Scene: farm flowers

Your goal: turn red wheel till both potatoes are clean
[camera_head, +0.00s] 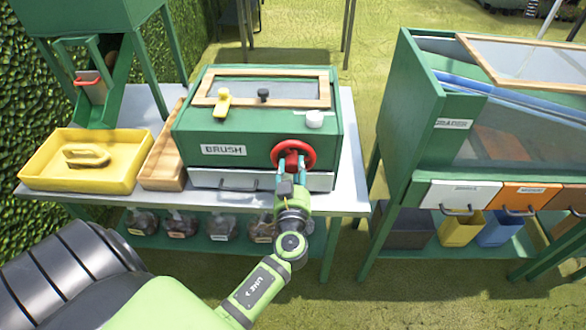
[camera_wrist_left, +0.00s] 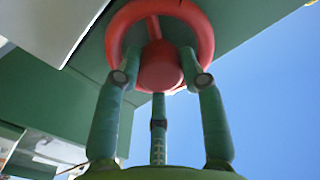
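The red wheel (camera_head: 293,156) sits on the front of the green brush box (camera_head: 262,146), labelled BRUSH. My left gripper (camera_head: 291,168) is at the wheel. In the left wrist view its fingers (camera_wrist_left: 160,75) reach up to the red wheel (camera_wrist_left: 206,45), on both sides of the red hub; whether they press on it I cannot tell. The box has a wood-framed window (camera_head: 272,86) on top, and I cannot make out potatoes through it. No potato is clearly visible in either view. My right gripper is in neither view.
A green grader (camera_head: 418,112) stands right, across a grassy gap.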

